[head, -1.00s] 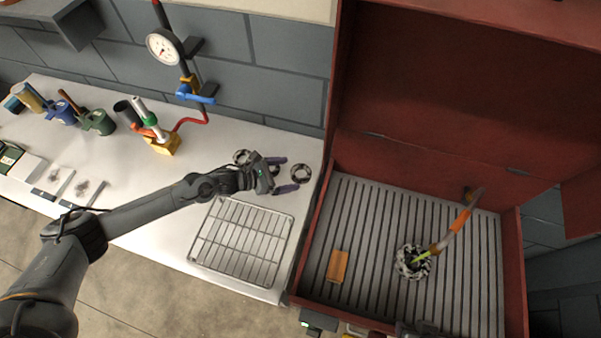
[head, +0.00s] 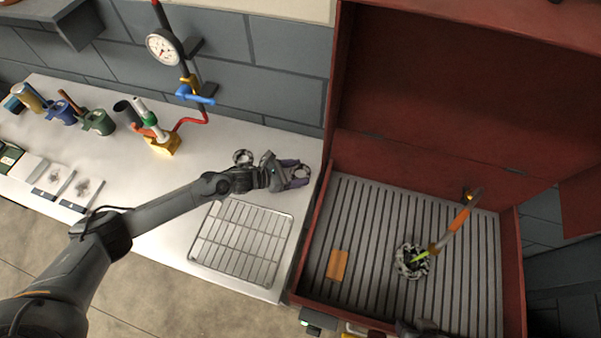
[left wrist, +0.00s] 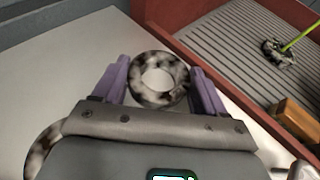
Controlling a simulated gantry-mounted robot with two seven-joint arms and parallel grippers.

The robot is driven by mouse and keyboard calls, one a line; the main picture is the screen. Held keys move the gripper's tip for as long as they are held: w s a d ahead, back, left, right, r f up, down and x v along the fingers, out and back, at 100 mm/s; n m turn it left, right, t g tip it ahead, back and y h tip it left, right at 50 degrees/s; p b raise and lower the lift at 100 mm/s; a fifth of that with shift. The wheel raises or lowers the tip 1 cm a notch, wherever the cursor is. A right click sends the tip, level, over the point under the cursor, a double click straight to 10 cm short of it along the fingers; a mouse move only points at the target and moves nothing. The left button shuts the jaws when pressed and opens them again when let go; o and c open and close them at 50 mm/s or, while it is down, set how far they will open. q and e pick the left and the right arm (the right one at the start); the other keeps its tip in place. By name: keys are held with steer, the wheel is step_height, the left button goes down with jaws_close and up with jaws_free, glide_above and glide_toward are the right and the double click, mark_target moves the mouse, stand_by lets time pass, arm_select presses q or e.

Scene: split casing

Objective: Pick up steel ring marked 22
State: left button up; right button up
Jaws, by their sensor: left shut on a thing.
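A mottled dark-and-pale ring (left wrist: 158,101) lies between the two purple fingers of my left gripper (left wrist: 160,80) in the left wrist view. In the head view my left gripper (head: 297,173) is at the right end of the pale bench, shut on this ring (head: 303,169). The fingers partly cover the ring there. I cannot read a number on it. A second similar ring (head: 243,156) lies on the bench to the left of the gripper; a ring edge (left wrist: 38,150) also shows at lower left in the left wrist view. My right gripper is not clearly in view.
A wire rack (head: 240,243) lies at the bench's front. The red box wall (head: 320,215) stands close right of the gripper. Inside its slatted floor are an orange block (head: 337,265) and a mottled round thing (head: 402,262). A gauge stand (head: 164,46) and cups stand behind left.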

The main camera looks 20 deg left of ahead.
arm_select(q)
steer(key=c, duration=0.4)
steer(key=shift+o, duration=0.2)
steer(key=shift+r, duration=0.15)
